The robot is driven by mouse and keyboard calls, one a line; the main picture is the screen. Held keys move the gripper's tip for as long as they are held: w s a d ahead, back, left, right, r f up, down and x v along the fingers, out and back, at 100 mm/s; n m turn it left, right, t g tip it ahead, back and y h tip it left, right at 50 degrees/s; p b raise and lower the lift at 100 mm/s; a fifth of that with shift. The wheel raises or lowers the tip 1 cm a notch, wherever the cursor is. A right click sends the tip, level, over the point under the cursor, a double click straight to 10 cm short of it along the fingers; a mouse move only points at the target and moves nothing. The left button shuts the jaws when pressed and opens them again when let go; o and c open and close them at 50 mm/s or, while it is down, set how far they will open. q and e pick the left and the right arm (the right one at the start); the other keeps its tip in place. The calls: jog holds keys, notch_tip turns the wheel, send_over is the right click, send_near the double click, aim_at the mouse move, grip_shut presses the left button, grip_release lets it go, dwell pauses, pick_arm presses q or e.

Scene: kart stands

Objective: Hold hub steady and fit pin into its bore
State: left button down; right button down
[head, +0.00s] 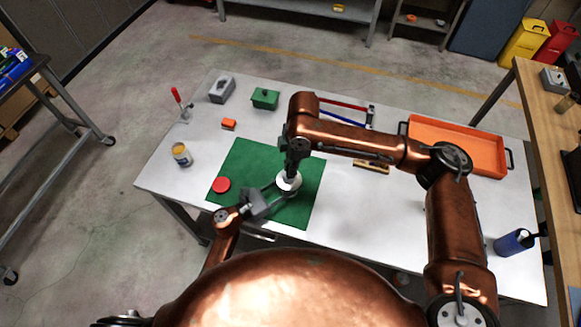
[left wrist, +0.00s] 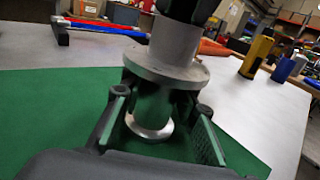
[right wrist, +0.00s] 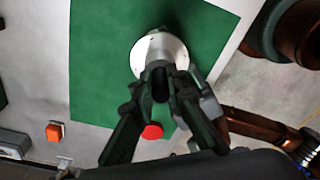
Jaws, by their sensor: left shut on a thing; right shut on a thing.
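The pale metal hub (head: 289,183) stands upright on the green mat (head: 300,212). In the left wrist view the hub (left wrist: 160,70) shows a wide flange, a grey boss above and a narrower body below. My left gripper (left wrist: 160,130) is shut on the hub body below the flange; it also shows in the head view (head: 275,192). My right gripper (right wrist: 160,72) points down right over the hub's top (right wrist: 150,48). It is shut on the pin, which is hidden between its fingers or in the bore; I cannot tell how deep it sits.
A red disc (head: 221,185) lies on the mat's left part. An orange tray (head: 455,143) is at right.

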pick_arm(q)
jog(key=shift+s, duration=0.1)
pick_arm(e)
jog(key=shift+f, duration=0.2)
jog(key=c, duration=1.8)
grip_release()
jog(key=shift+f, duration=0.1)
jog(key=r, duration=0.4)
jog(key=d+r, duration=0.1)
jog(key=r, duration=0.7)
jog(key=shift+w+d+r, duration=0.1)
jog(key=shift+w+d, duration=0.1)
jog(key=shift+d, duration=0.05)
pick_arm(q)
jog(key=c, duration=1.4)
grip_release()
jog(key=v, duration=1.2)
